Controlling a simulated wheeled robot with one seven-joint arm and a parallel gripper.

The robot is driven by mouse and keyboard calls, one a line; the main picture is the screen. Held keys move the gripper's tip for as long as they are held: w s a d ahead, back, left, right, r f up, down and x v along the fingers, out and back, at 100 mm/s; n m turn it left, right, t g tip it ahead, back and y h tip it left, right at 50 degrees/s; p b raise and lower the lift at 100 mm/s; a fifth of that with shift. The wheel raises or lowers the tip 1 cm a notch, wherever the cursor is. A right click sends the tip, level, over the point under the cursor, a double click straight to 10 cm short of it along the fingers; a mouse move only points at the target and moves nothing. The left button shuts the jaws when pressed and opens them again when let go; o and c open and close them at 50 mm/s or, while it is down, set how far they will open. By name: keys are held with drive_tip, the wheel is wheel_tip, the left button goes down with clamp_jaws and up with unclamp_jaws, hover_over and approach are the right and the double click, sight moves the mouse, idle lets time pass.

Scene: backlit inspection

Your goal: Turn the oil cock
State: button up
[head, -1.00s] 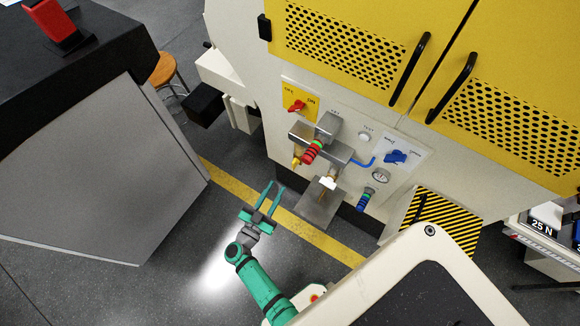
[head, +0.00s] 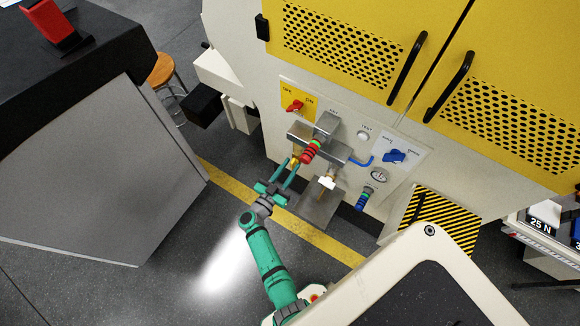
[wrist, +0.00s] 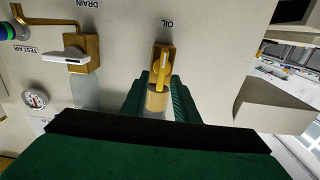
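The oil cock shows in the wrist view (wrist: 163,55) as a brass cock with a yellow lever handle, below an upside-down OIL label. A pale cylindrical part shows below its handle. In the head view the oil cock (head: 294,163) is a small yellow piece at the left of the machine's fittings. My green gripper (head: 284,172) is in front of the cock. In the wrist view the fingers of my gripper (wrist: 162,80) stand apart on either side of the cock's lower part. I cannot tell whether they touch it. The dark gripper body hides what is below.
A drain cock with a white lever (wrist: 62,55) and a gauge (wrist: 35,98) sit left in the wrist view. A metal tray (head: 318,208) projects below. Floor is clear left of my arm.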

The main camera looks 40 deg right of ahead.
drive_tip(key=shift+w+d, duration=0.15)
drive_tip(key=shift+d, duration=0.1)
clamp_jaws()
